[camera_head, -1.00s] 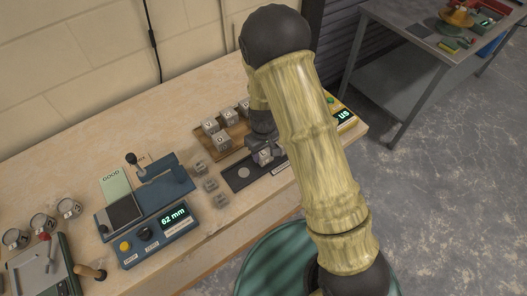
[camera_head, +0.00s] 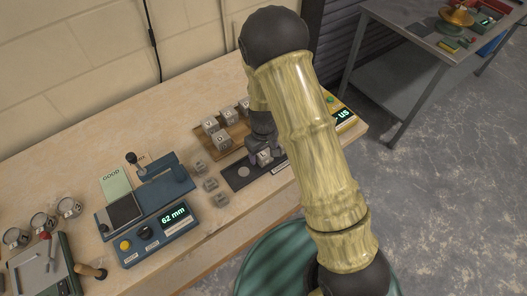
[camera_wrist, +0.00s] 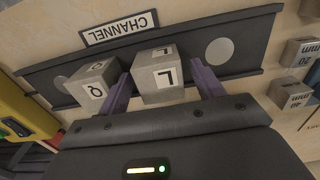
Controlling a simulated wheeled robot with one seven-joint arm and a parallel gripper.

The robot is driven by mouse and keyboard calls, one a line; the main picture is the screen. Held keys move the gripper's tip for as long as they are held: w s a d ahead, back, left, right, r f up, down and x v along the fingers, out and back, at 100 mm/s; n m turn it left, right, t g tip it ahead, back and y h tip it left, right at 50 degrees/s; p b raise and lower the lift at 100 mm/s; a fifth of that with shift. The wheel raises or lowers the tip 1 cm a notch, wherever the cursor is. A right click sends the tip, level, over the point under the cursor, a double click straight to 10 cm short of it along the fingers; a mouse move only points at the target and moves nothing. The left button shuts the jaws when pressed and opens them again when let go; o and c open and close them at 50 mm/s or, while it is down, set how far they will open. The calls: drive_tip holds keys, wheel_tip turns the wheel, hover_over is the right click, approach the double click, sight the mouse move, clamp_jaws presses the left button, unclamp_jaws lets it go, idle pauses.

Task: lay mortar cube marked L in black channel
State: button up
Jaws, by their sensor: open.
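The mortar cube marked L (camera_wrist: 165,77) is grey with a white label. In the wrist view it sits in the black channel (camera_wrist: 255,45), between my gripper's (camera_wrist: 163,88) two purple fingers. The fingers stand on either side of it, with narrow gaps visible. A cube marked Q (camera_wrist: 93,84) sits in the channel just left of the left finger. In the head view my gripper (camera_head: 262,148) is low over the black channel (camera_head: 234,181), and the L cube (camera_head: 264,157) shows under it. My arm hides the channel's right part.
A wooden tray (camera_head: 238,132) with several lettered cubes lies behind the channel. Several small mm-marked blocks (camera_head: 210,184) stand left of it. A blue gauge reading 62 mm (camera_head: 165,225) is further left. A yellow display box (camera_head: 345,117) stands at the right.

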sight(263, 152)
wheel_tip(263, 152, up, 12)
drive_tip(key=b, duration=0.1)
drive_tip(key=shift+b, duration=0.3)
idle(0.6)
drive_tip(key=s+d+r+m+t, duration=0.1)
drive_tip(key=s+d+r+m, duration=0.2)
drive_tip(key=s+d, duration=0.3)
drive_tip(key=s+d+r+m+t, duration=0.1)
drive_tip(key=s+d+r+m, duration=0.2)
drive_tip(key=s+d, duration=0.3)
drive_tip(key=shift+s+d+r+m+t, duration=0.3)
drive_tip(key=shift+d+r+m, duration=0.1)
drive_tip(key=shift+d, duration=0.4)
